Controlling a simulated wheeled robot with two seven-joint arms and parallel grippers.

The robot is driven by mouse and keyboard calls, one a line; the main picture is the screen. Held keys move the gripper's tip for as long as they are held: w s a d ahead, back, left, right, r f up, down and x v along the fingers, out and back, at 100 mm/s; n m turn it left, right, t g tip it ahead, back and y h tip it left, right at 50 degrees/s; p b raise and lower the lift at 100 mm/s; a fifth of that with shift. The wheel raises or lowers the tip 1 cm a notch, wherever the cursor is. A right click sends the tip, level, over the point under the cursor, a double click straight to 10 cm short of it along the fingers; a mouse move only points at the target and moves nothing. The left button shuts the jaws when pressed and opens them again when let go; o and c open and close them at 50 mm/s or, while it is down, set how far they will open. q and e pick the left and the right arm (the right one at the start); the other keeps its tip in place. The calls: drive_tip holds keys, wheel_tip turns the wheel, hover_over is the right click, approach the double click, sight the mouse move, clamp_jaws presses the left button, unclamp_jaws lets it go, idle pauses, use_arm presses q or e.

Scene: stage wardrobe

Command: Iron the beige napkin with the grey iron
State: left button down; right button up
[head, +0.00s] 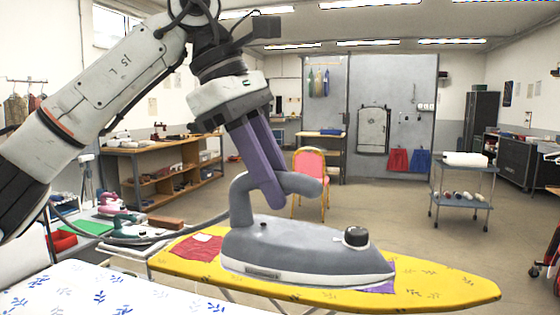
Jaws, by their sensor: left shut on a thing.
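The grey iron (300,250) is over the yellow ironing board (450,290), its nose pointing right. I cannot tell whether its soleplate touches the board. My left gripper (272,192) comes down from above, its purple fingers shut on the iron's handle. A red patterned cloth (197,247) lies on the board left of the iron. A purple cloth (382,288) shows at the iron's nose, mostly hidden by it. I see no beige napkin; the iron hides part of the board. My right gripper is not in view.
A white surface with blue leaf print (110,290) fills the front left. Other irons (112,204) stand at the left beside a green mat (86,227). A pink chair (310,172) stands behind the board. A grey trolley (462,185) is at the right, with open floor between.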

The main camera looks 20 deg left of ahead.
sight(265, 234)
use_arm(q)
drive_tip(key=w+a+f+p, duration=0.1)
drive_tip(key=f, duration=0.2)
drive_tip(key=w+a+f+p, duration=0.1)
drive_tip(key=f+p, duration=0.1)
drive_tip(key=f, duration=0.1)
drive_tip(key=w+a+f+p, duration=0.1)
drive_tip(key=f+p, duration=0.1)
drive_tip(key=f, duration=0.2)
drive_tip(key=shift+w+f, duration=0.1)
drive_tip(key=shift+w, duration=0.15)
drive_tip(key=shift+a+f, duration=0.1)
drive_tip(key=shift+f, duration=0.55)
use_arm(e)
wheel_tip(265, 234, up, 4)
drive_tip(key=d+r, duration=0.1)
use_arm(q)
wheel_tip(265, 234, down, 6)
drive_tip(key=b, duration=0.5)
drive_tip(key=shift+f, duration=0.25)
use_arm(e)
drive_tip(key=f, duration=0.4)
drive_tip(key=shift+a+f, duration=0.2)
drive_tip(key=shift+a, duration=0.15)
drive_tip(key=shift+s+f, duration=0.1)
